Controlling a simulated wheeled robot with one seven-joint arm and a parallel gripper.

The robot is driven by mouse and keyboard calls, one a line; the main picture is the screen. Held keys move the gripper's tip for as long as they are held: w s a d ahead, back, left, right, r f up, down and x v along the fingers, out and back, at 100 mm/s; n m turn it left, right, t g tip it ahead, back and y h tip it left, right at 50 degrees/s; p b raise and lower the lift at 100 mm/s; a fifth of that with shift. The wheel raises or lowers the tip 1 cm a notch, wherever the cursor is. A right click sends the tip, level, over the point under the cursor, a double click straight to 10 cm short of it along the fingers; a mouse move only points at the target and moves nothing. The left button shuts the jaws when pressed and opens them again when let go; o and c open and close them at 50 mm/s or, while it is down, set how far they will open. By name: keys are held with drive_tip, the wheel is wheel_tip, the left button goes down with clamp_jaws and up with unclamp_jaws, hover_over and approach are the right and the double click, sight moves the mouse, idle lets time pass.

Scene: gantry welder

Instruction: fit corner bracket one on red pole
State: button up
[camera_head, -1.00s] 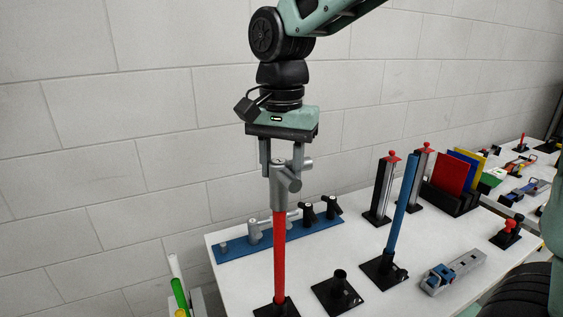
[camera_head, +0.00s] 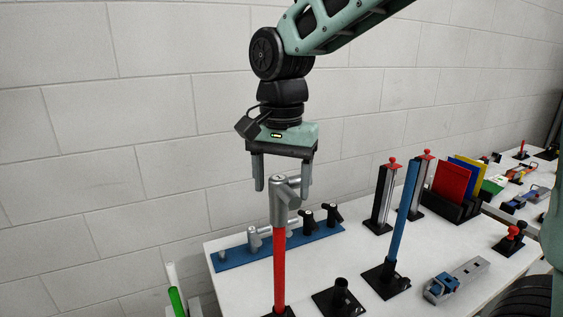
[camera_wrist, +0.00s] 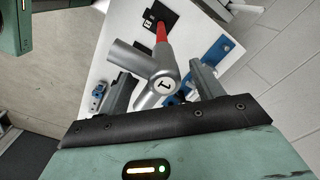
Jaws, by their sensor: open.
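Corner bracket one (camera_head: 284,200) is a grey metal pipe fitting that sits on top of the upright red pole (camera_head: 280,262). In the wrist view the bracket (camera_wrist: 160,76) shows the number 1 on its face, with the red pole (camera_wrist: 161,32) beyond it. My gripper (camera_head: 282,190) is open, with one finger on each side of the bracket's upper part. In the wrist view the fingers (camera_wrist: 162,92) stand apart from the bracket. How far the pole reaches inside the bracket is hidden.
A blue rack (camera_head: 231,259) with grey and black fittings lies behind the red pole. The wall is behind.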

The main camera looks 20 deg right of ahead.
wheel_tip(320, 180, up, 18)
drive_tip(key=f+b, duration=0.1)
drive_tip(key=b, duration=0.1)
drive_tip(key=s+a+f+n, duration=0.4)
drive_tip(key=f+n, duration=0.1)
drive_tip(key=f, duration=0.4)
drive_tip(key=s+a+f+n, duration=0.4)
drive_tip(key=f, duration=0.4)
drive_tip(key=s+d+f+n+b, duration=0.1)
drive_tip(key=s+f+n, duration=0.6)
drive_tip(key=s+f, duration=0.4)
wheel_tip(320, 180, down, 3)
drive_tip(key=shift+s+d+r+n+y, duration=0.1)
drive_tip(key=shift+s+d+n+y, duration=0.1)
drive_tip(key=shift+s+n+y, duration=0.15)
